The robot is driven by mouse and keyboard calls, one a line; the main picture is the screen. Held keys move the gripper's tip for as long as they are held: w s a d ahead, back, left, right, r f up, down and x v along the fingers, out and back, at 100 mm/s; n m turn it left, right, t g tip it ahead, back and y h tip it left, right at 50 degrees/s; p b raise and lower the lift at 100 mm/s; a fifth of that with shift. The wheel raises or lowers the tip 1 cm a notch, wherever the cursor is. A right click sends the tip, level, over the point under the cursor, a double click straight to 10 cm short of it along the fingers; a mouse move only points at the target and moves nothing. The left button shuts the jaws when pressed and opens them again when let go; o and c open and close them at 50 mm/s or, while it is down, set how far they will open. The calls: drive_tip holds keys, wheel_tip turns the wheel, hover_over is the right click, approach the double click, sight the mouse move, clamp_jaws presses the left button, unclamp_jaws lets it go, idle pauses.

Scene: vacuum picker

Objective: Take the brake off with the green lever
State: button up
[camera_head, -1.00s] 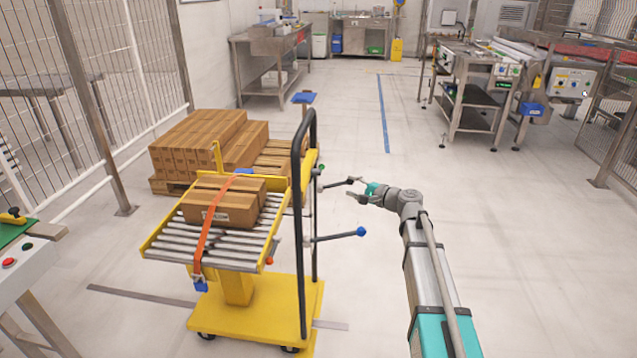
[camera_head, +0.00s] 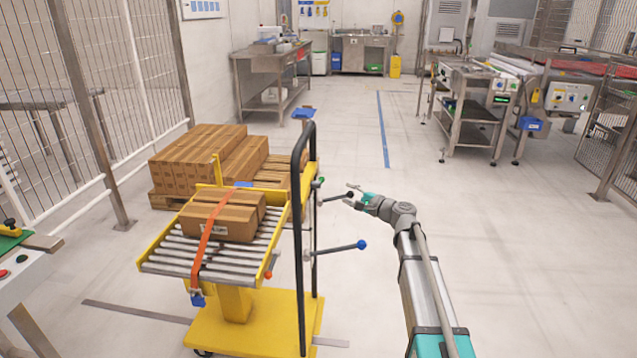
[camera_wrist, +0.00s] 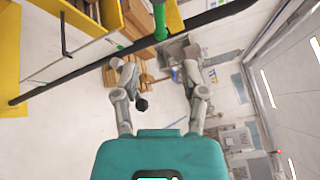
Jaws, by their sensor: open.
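The yellow cart (camera_head: 250,327) has a black handle frame (camera_head: 299,250) with two side levers. The lower lever (camera_head: 338,248) ends in a blue knob. Whether the knob touches a finger is unclear.
Boxes on the cart's rollers (camera_head: 220,215) are held by an orange strap (camera_head: 207,240). Stacked cartons (camera_head: 195,160) stand behind. A control panel (camera_head: 22,275) is at the left edge. The floor right of my arm is clear.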

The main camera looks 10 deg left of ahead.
sight(320, 179)
drive_tip(key=x, duration=1.2)
drive_tip(key=shift+a, duration=0.1)
drive_tip(key=shift+c, duration=0.2)
clamp_jaws()
